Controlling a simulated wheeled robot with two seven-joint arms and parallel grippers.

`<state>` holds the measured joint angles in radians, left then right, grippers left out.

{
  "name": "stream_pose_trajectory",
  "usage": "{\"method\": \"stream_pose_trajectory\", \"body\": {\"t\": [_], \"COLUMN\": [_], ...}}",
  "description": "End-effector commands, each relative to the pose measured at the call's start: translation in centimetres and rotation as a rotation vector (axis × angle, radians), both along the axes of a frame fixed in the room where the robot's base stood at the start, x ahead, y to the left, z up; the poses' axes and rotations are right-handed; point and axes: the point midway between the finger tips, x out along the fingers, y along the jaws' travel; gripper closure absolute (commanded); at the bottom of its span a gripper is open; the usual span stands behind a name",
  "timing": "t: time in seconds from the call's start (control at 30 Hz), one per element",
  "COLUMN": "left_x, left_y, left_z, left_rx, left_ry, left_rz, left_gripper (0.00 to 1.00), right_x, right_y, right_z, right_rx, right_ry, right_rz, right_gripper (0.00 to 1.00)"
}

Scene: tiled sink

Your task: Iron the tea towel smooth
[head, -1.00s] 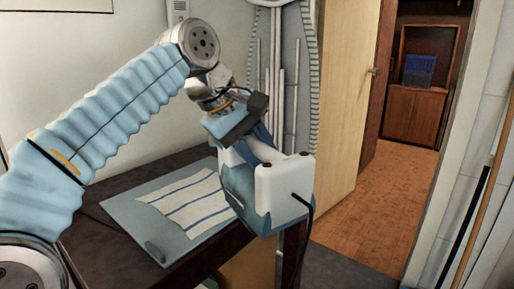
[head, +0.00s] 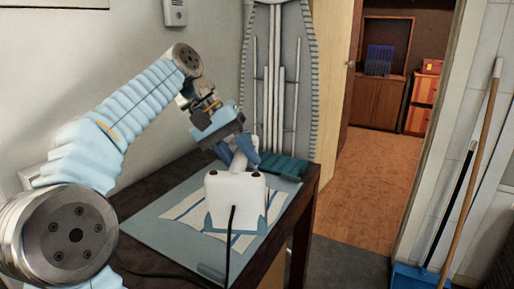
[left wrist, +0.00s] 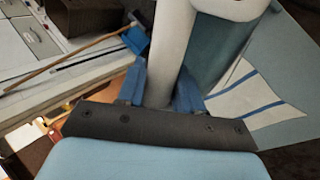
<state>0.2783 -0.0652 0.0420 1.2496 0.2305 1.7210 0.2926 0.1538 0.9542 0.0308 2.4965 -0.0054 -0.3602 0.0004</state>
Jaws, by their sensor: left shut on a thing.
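The iron (head: 234,198), white with a blue-grey lower part, has its heel and black cord facing the head camera. My left gripper (head: 238,154) is shut on its white handle; the left wrist view shows the handle between the blue fingers (left wrist: 160,90). The tea towel (head: 185,207), white with blue stripes, lies on the blue-grey mat (head: 150,228). The iron is over the towel and hides its middle; I cannot tell whether its soleplate touches the cloth. The towel also shows at the right of the left wrist view (left wrist: 238,104). My right gripper is not in view.
The mat lies on a dark table (head: 300,200). A dark teal ribbed object (head: 283,165) sits at the table's back right. The cord (head: 229,250) runs towards the front. An ironing board (head: 280,75) stands behind. A broom and blue dustpan (head: 412,277) stand at right.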

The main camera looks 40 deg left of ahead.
Motion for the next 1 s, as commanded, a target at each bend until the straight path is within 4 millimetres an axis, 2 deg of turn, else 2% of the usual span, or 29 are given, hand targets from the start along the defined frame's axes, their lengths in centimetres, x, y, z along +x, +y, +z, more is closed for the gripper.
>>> {"method": "stream_pose_trajectory", "body": {"t": [0.03, 0.23, 0.5, 0.57, 0.7, 1.0], "left_x": [0.1, -0.1, -0.2, -0.1, -0.1, -0.1], "left_y": [0.3, 1.0, 1.1, 1.1, 1.1, 1.1], "left_z": [0.4, -0.1, -2.6, -3.7, -4.6, -5.0], "left_rx": [-0.002, 0.002, 0.001, 0.002, 0.003, 0.003], "left_ry": [-0.002, -0.004, -0.004, -0.005, -0.006, -0.006], "left_rz": [-0.046, -0.170, -0.180, -0.180, -0.179, -0.179], "left_gripper": [1.00, 1.00, 1.00, 1.00, 1.00, 1.00], "right_x": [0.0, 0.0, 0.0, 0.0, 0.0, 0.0], "right_y": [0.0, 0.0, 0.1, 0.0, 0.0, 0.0], "right_z": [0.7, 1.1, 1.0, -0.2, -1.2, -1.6], "right_rx": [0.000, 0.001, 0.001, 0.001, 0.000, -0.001], "right_ry": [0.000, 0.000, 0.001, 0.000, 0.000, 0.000], "right_rz": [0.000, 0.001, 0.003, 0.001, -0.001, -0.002], "right_gripper": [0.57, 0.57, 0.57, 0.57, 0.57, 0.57]}}
